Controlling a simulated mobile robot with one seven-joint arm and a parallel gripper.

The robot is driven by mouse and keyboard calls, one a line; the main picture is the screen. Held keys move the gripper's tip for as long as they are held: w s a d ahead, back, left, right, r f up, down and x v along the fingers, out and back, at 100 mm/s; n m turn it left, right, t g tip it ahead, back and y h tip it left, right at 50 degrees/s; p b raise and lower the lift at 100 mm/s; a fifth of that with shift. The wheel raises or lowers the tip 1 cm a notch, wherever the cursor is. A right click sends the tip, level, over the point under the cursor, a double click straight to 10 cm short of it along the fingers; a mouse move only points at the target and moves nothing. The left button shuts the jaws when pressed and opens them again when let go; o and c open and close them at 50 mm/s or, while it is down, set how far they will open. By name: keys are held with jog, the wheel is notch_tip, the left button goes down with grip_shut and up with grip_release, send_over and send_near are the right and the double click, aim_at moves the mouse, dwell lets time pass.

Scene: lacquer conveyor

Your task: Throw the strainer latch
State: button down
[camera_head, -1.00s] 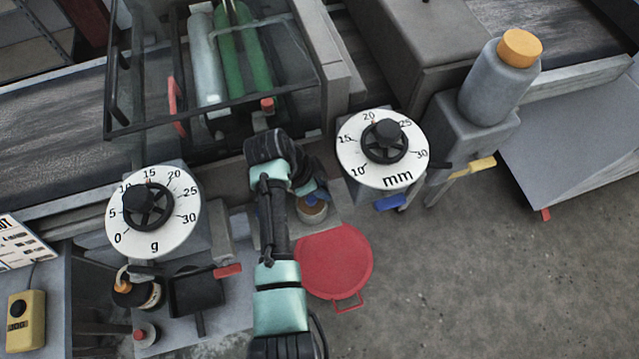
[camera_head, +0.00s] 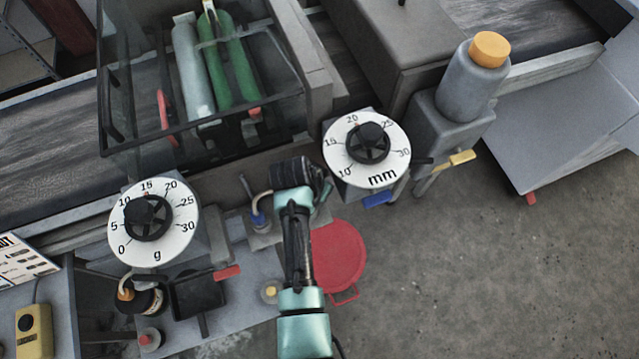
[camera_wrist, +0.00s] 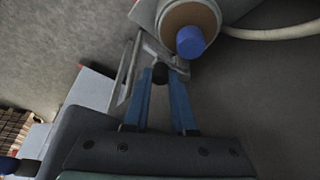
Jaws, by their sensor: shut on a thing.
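In the wrist view, my gripper (camera_wrist: 164,82) has its two blue fingers closed around a small black knob (camera_wrist: 160,72). The knob is at a grey metal latch bar (camera_wrist: 128,78), beside the strainer. The strainer appears to be the grey cylinder with a tan end face (camera_wrist: 183,17) and a blue knob (camera_wrist: 190,42) just beyond my fingertips.
The mm dial (camera_head: 345,165) is close right of my wrist, with a blue lever (camera_head: 377,199) under it. The g dial (camera_head: 170,240) is at left. A red round lid (camera_head: 340,258) lies right of my forearm. Open floor lies at lower right.

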dwell(0.4)
jog(key=c, duration=0.7)
grip_release()
jog(key=shift+c, duration=0.2)
jog(key=shift+r, duration=0.1)
jog(key=v, duration=1.2)
jog(key=shift+s+r, duration=0.15)
jog(key=shift+r, duration=0.2)
